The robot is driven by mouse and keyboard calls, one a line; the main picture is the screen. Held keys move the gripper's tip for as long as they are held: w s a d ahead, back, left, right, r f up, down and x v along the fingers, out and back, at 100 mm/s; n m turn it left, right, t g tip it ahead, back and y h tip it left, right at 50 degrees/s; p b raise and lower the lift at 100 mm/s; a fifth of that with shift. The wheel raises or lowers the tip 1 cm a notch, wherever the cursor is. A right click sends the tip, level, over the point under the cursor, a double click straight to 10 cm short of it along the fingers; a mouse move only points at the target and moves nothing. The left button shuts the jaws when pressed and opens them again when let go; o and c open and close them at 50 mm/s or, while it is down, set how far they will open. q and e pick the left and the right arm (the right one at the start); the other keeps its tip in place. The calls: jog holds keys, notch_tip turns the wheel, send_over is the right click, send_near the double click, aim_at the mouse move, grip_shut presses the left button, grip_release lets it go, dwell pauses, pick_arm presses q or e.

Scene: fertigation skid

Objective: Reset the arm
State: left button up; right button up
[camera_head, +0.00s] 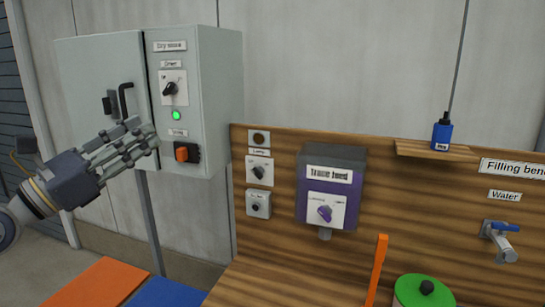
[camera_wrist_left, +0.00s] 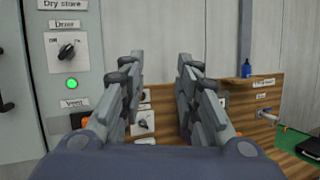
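My left gripper (camera_head: 145,134) is raised in front of the grey dry store cabinet (camera_head: 95,75) and is empty. In the left wrist view its two fingers (camera_wrist_left: 161,60) stand apart with a clear gap between them. The cabinet carries a black dryer knob (camera_head: 170,89), a lit green lamp (camera_head: 177,115) and an orange vent switch (camera_head: 182,154). The fingertips appear just left of the vent switch in the head view; I cannot tell the depth between them. My right gripper is not in view.
A wooden bench backboard (camera_head: 405,205) holds a purple-fronted box (camera_head: 327,205), small switches and a water tap (camera_head: 499,238). A blue bottle (camera_head: 442,134) stands on a shelf. A green-lidded pot (camera_head: 424,291) and an orange upright bar (camera_head: 377,270) are in front.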

pick_arm(q)
jog(key=s+a+f+m+g+y, duration=0.15)
jog(key=f+m+y, duration=0.45)
jog(key=f+m, duration=0.6)
jog(key=s+a+f+m+y, duration=0.25)
jog(key=f+m+y, duration=0.35)
jog(key=f+m, duration=0.5)
jog(key=s+a+f+m+y, duration=0.15)
jog(key=f+m+y, duration=0.45)
jog(key=f+m, duration=0.6)
jog(key=s+d+f+n+g+h, duration=0.1)
jog(key=s+d+f+n+g, duration=0.2)
jog(key=s+f, duration=0.45)
jog(key=s+d+f+n+g+h, duration=0.1)
jog(key=s+d+f+g+h, duration=0.15)
jog(key=s+f+g, duration=0.5)
jog(key=s+d+f+n+g+h, duration=0.1)
jog(key=s+d+f+n, duration=0.15)
jog(key=s+f, duration=0.55)
jog(key=s+f+g, duration=0.2)
jog(key=s+f, duration=0.1)
jog(key=f, duration=2.1)
jog(key=s+a+f, duration=0.2)
jog(key=s+f, duration=1.4)
jog(key=shift+s+f+m+g+y, duration=0.2)
jog(key=shift+s+m+g+y, duration=0.15)
jog(key=shift+g, duration=0.05)
